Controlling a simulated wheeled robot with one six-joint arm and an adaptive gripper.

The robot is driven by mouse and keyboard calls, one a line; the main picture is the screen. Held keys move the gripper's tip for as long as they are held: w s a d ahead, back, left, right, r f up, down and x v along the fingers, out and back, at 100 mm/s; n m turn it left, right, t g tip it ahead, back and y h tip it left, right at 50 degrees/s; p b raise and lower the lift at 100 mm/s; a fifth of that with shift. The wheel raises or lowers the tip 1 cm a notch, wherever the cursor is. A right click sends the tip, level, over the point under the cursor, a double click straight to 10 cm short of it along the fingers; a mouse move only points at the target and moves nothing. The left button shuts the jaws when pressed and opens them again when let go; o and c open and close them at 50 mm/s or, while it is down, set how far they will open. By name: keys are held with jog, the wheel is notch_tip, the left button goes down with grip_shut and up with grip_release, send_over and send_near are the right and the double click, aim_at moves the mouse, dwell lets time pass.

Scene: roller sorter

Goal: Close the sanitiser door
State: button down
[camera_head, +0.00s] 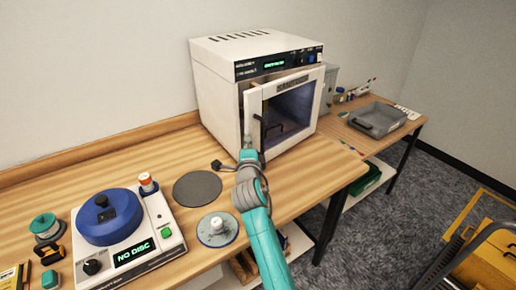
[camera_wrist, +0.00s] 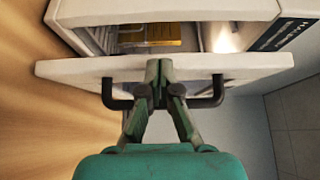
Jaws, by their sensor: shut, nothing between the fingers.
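The sanitiser (camera_head: 215,85) is a white box on the wooden bench, with a lit green display. Its white-framed door (camera_head: 254,118) stands ajar. The wrist view shows the door (camera_wrist: 75,70) edge-on, with a gap between it and the body. Through the gap I see a lit interior and a yellow item (camera_wrist: 165,32). A black bar handle (camera_wrist: 108,95) is on the door's outer face. My gripper (camera_head: 247,155) is at the door's front; in the wrist view its fingertips (camera_wrist: 158,72) are together, empty, between the handle's ends. I cannot tell whether they touch the door.
On the bench to the left are a blue-lidded machine (camera_head: 108,215) reading "NO DISC", a dark round pad (camera_head: 197,188) and a pale disc (camera_head: 217,230). A grey tray (camera_head: 378,118) is on the right-hand bench. A yellow cart (camera_head: 485,240) stands on the floor at right.

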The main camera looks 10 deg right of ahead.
jog(key=shift+w+a+m+h, duration=0.4)
jog(key=shift+w+a+h, duration=0.3)
jog(key=shift+w, duration=0.3)
